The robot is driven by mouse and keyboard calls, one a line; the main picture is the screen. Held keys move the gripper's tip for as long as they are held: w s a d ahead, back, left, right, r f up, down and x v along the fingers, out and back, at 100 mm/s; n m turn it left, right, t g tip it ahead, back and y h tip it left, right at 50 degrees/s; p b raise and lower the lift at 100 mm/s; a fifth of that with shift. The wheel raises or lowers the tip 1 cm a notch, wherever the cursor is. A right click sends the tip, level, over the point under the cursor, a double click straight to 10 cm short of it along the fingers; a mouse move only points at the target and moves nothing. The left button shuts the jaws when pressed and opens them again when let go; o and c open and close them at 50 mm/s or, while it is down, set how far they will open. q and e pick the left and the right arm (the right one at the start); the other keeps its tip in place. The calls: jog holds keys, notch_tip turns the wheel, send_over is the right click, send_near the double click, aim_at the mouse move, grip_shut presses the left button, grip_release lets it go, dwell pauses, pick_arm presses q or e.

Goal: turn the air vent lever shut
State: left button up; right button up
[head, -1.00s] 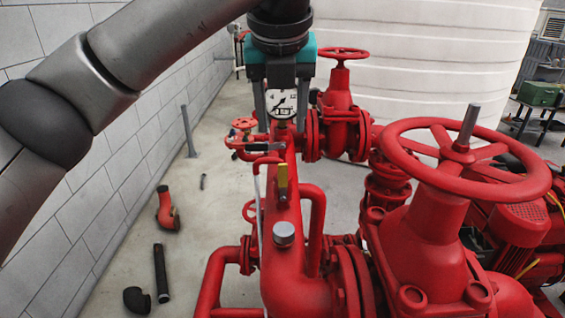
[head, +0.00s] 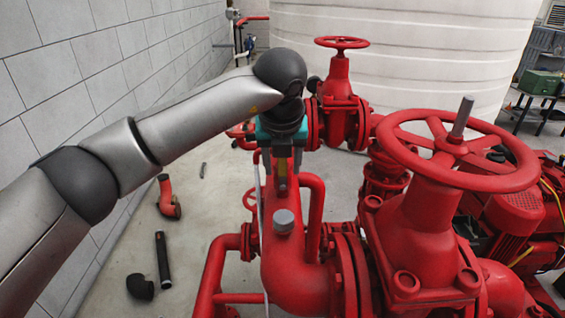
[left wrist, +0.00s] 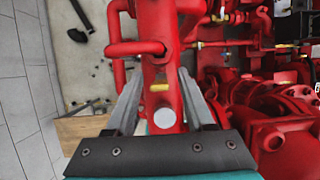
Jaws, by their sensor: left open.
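The air vent lever (head: 283,184) is a small yellow handle on top of the thick red pipe (head: 285,258). In the left wrist view the yellow lever (left wrist: 160,87) lies crosswise in the gap between my fingers. My left gripper (head: 282,166) points down over the pipe beside the lever, and it also shows in the left wrist view (left wrist: 159,78). Its jaws are open, with one finger on each side. I cannot tell whether a finger touches the lever. The gripper partly hides the lever's upper end. My right gripper is not in view.
A round grey cap (head: 284,221) stands on the pipe in front of the lever. A large red handwheel (head: 457,150) rises to the right. A thin red pipe (head: 316,205) loops beside the main pipe. Loose fittings lie on the floor (head: 205,222) at left, near the block wall (head: 60,80).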

pick_arm(q)
grip_shut()
dwell(0.5)
dwell(1.0)
